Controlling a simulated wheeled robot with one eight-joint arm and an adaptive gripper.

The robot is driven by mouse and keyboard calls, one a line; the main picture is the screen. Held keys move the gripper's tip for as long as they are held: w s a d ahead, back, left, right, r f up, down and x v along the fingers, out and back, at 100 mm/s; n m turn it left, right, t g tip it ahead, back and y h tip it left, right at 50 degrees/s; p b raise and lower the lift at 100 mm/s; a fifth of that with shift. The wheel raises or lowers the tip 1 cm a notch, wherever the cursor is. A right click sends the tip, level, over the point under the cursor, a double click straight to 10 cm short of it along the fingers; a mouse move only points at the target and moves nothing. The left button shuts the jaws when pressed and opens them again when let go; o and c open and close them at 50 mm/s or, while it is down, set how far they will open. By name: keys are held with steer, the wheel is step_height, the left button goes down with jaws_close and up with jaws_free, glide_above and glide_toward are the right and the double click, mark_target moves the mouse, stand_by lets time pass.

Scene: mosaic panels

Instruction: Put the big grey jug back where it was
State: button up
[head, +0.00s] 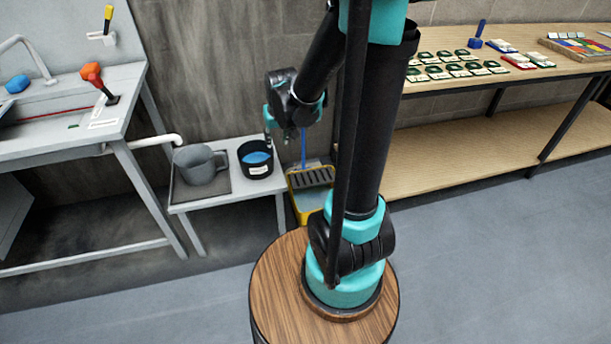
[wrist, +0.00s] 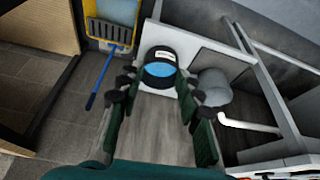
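The big grey jug (head: 200,166) stands upright on a dark square tray (head: 226,186) at the left of a low white bench. It also shows in the wrist view (wrist: 214,88), just beyond the right finger and partly hidden by it. My gripper (head: 282,134) points down in the head view, to the right of the jug and above the bench's right end. In the wrist view my gripper (wrist: 155,92) has its two fingers wide apart with nothing between them.
A black tub (head: 256,168) with a blue inside stands right of the jug on the low bench (head: 232,200). A yellow mop bucket (head: 311,195) with a blue handle stands on the floor beside it. A white pipe (head: 155,141) comes from the sink table (head: 125,75) near the jug.

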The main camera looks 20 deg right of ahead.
steer(key=s+d+f, duration=0.1)
steer(key=s+d, duration=0.1)
steer(key=s, duration=0.6)
steer(key=s+d+f, duration=0.1)
steer(key=s+d, duration=0.1)
steer(key=s, duration=0.6)
steer(key=shift+s+m, duration=0.3)
